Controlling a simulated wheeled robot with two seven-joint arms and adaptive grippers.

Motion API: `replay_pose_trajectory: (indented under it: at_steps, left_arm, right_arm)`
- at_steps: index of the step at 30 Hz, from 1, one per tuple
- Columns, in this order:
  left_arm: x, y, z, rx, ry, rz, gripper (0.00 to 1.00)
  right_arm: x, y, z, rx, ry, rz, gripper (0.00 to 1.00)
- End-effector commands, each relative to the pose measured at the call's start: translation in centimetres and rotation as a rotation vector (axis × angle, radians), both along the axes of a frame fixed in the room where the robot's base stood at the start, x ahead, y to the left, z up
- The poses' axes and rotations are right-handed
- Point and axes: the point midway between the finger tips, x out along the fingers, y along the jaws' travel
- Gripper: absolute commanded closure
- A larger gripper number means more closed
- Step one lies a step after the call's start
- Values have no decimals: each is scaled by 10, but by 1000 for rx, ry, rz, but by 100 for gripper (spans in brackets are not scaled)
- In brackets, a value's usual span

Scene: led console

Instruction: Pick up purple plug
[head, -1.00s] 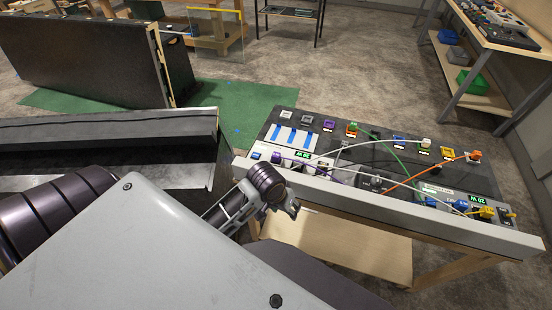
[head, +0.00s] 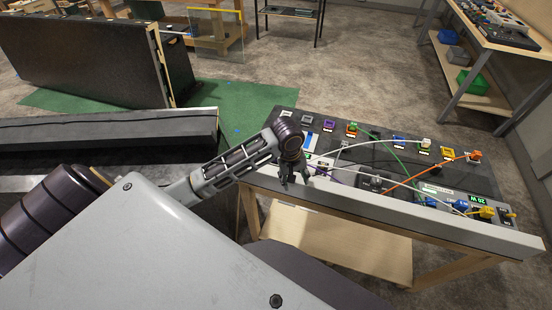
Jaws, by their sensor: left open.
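The console (head: 420,160) is a dark sloped panel on a wooden table, with coloured sockets, plugs and cables. A purple socket block (head: 329,125) is in its back row. A small purple piece (head: 322,170) shows at the front left, beside a white cable; I cannot tell whether it is the plug. Another small purple part at the front left corner is hidden behind my arm. My left gripper (head: 294,180) is open and points down over the console's front left edge, just left of the small purple piece. Contact cannot be judged. My right gripper is out of view.
White, green and orange (head: 425,167) cables cross the panel right of my left gripper. A light grey rail (head: 420,210) runs along the console's front edge. A wooden lower shelf (head: 340,245) is below. A side table (head: 500,30) stands at far right.

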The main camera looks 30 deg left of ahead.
Motion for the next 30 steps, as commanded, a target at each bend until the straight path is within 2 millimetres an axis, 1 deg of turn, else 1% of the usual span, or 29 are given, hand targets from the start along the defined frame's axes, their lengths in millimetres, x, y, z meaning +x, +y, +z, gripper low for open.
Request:
replay_pose_trajectory:
  at_steps: [1, 5, 10, 14, 21, 25, 30]
  left_arm:
    - [6, 6, 4, 6, 6, 36, 48]
    - [17, 18, 11, 9, 35, 146, 48]
    - [35, 40, 26, 16, 71, 319, 48]
    - [48, 59, 41, 23, 99, 474, 48]
    - [69, 99, 73, 30, 140, 771, 48]
    - [76, 113, 86, 30, 156, 889, 48]
    - [79, 123, 95, 29, 167, 967, 48]
  right_arm:
    - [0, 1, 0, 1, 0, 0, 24]
    - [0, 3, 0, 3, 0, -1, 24]
    - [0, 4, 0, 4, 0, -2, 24]
    - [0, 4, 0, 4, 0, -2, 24]
    - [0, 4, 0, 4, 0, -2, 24]
    - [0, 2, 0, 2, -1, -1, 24]
    - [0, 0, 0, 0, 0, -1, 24]
